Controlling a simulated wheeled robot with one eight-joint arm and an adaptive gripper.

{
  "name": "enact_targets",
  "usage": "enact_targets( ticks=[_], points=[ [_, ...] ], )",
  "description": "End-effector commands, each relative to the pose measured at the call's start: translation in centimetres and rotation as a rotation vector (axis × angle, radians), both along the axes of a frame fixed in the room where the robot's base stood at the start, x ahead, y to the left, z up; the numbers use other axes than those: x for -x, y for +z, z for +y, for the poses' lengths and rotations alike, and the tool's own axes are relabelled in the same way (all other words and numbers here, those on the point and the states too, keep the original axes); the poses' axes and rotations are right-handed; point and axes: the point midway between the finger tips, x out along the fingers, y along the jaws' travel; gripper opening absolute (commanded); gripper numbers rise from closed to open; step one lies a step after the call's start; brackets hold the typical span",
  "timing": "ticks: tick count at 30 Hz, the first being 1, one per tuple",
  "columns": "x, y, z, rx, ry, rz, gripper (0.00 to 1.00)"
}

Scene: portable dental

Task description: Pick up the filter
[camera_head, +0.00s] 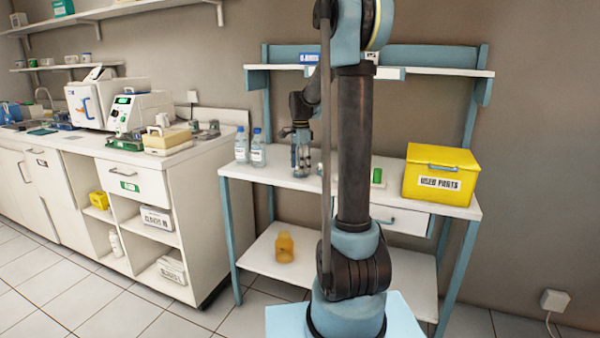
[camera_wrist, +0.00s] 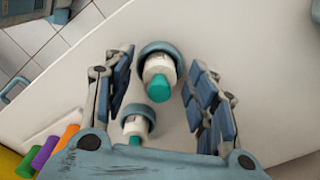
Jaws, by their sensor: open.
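Two short white cylindrical parts with grey-blue rings and teal tips stand on the white bench top in the wrist view. The larger-looking one (camera_wrist: 158,72) lies between my fingers in the picture, and the smaller one (camera_wrist: 136,126) sits nearer the gripper base. They look like the filter type, but I cannot tell which is the filter meant. My gripper (camera_wrist: 163,82) is open around the first part, with gaps on both sides and no clear contact. In the head view my gripper (camera_head: 301,170) points down at the bench top; my arm hides part of the surface there.
Two clear bottles with blue caps (camera_head: 250,150) stand left of my gripper. A yellow "USED PARTS" box (camera_head: 440,175) stands at the bench's right end. Purple (camera_wrist: 45,152) and orange (camera_wrist: 66,137) pieces lie at lower left in the wrist view. An upper shelf (camera_head: 430,72) spans behind.

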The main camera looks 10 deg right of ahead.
Motion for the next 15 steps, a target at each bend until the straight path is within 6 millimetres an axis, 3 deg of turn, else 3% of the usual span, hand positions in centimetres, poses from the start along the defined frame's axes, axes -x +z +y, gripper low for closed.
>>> enact_targets(
  ticks=[3,8,15],
  points=[
    [0.0,0.02,-0.01,0.0,0.0,0.0,0.5],
    [0.0,0.03,-0.01,0.0,0.0,0.0,0.15],
    [0.0,0.05,-0.01,0.0,0.0,0.0,0.14]
  ],
)
